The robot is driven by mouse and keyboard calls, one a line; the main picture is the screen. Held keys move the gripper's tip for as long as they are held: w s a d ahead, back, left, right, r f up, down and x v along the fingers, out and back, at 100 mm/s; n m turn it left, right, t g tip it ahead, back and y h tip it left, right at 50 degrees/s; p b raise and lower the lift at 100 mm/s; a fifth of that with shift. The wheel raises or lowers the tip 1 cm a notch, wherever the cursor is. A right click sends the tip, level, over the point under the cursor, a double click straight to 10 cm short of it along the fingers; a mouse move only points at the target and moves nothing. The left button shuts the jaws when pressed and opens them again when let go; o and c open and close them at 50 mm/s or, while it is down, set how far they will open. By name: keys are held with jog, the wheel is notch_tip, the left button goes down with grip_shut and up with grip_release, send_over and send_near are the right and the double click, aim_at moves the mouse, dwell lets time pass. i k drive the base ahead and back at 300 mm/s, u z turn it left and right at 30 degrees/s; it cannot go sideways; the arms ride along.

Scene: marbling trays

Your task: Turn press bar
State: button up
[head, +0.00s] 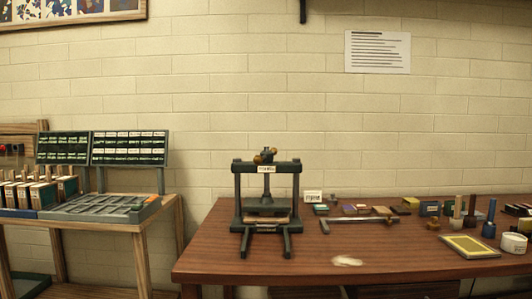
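A dark press (237,195) stands upright near the left end of the brown wooden table. At its top is a short dark bar with brass-coloured ends (266,155), set on a vertical screw (266,183) above the crosspiece. A small pale label sits on the crosspiece. Below the screw is a dark pressing plate (267,211) with a light-coloured layer under it. Two dark rails stick out toward the front. My gripper is not in view, and nothing touches the bar.
Right of the press lie a long metal rod with a brown end (355,220), small blocks and a small white sign (313,196). A yellow framed tray (468,246), bottles and a white cup (513,243) stand further right. A pale patch (347,261) marks the front tabletop (400,262). A wooden rack table (80,225) stands left.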

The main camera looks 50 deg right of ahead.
aim_at(264, 157)
jog(key=i, duration=0.9)
jog(key=z, duration=0.05)
